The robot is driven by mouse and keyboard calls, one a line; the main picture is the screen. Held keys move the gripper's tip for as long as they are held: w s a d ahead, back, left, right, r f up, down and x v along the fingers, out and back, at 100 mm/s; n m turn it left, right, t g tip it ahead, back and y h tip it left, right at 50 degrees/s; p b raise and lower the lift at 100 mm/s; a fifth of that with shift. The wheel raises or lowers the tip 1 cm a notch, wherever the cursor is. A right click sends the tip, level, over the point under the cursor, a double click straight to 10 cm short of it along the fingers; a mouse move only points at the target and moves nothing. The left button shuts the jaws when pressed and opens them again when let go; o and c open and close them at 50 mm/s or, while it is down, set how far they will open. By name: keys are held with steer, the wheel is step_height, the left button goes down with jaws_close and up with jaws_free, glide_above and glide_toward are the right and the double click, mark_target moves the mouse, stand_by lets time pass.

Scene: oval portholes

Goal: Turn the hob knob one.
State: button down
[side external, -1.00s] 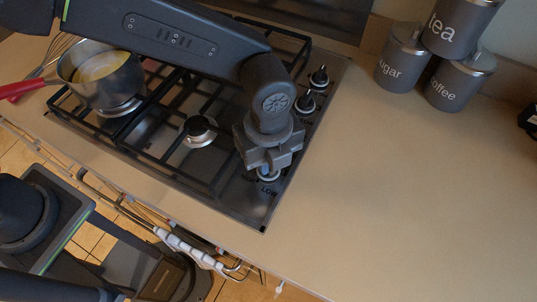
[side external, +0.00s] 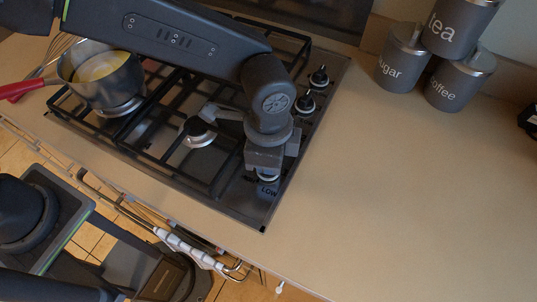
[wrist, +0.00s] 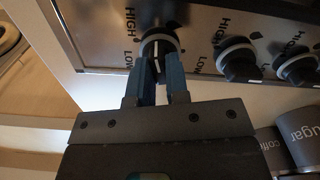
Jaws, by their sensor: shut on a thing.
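The hob knob (wrist: 160,42) at the near end of the knob row is round and black with a pale ring and a light pointer mark. In the wrist view both blue fingers of my gripper (wrist: 158,72) are closed on it, one on each side. In the side external view my gripper (side external: 267,172) points down over the same knob, which it mostly hides; only a pale rim shows beneath. The "LOW" label (side external: 269,190) shows just in front of it. The "HIGH" and "LOW" labels beside the knob also show in the wrist view.
Other knobs (side external: 306,103) sit further along the hob's right edge, close to my gripper. A pan (side external: 128,92) with a red handle stands on the left burner. Black grates cover the steel hob. Sugar, tea and coffee canisters (side external: 402,60) stand back right.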

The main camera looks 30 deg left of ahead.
steer(key=n, duration=0.5)
steer(key=shift+n, duration=0.3)
steer(key=n, duration=0.4)
steer(key=shift+n, duration=0.4)
steer(key=c, duration=1.1)
jaws_free()
step_height(320, 180, up, 14)
steer(key=shift+f, duration=0.1)
steer(key=shift+c, duration=0.2)
